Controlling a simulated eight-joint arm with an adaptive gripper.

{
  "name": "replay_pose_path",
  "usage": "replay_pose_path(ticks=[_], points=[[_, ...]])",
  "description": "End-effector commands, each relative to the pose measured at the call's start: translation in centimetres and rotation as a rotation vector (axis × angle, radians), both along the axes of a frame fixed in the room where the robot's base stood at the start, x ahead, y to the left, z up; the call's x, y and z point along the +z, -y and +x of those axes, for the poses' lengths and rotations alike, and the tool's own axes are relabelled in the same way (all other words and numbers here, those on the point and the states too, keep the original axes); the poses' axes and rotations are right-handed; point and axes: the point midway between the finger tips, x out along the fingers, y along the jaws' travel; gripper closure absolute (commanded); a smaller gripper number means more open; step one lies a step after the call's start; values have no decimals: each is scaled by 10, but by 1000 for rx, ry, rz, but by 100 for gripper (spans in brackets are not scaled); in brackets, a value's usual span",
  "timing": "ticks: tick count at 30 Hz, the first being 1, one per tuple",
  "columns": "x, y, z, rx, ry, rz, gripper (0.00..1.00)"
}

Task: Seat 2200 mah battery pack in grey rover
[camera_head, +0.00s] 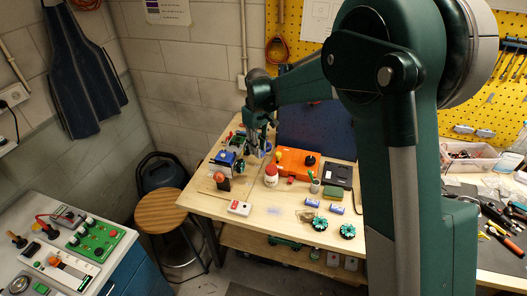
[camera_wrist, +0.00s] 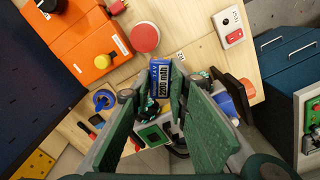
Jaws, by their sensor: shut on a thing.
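In the wrist view, a blue battery pack (camera_wrist: 160,78) with a white "2200 mAh" label sits between the fingertips of my gripper (camera_wrist: 154,92). The green-padded fingers are shut on it. Beyond and below it is a grey body with a green board (camera_wrist: 152,135), apparently the grey rover, partly hidden by my fingers. In the head view, my gripper (camera_head: 258,150) is low over the back left of the bench, beside vehicles with blue and grey parts (camera_head: 226,159). The held pack is too small to make out there. Whether the pack touches the rover, I cannot tell.
A white switch box (camera_head: 239,208) lies near the front edge. Bare wood shows at front left.

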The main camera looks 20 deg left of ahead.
Motion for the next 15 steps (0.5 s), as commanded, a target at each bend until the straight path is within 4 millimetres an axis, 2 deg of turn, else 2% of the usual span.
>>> replay_pose_path(ticks=[15], points=[[16,-38,8,611,0,0,95]])
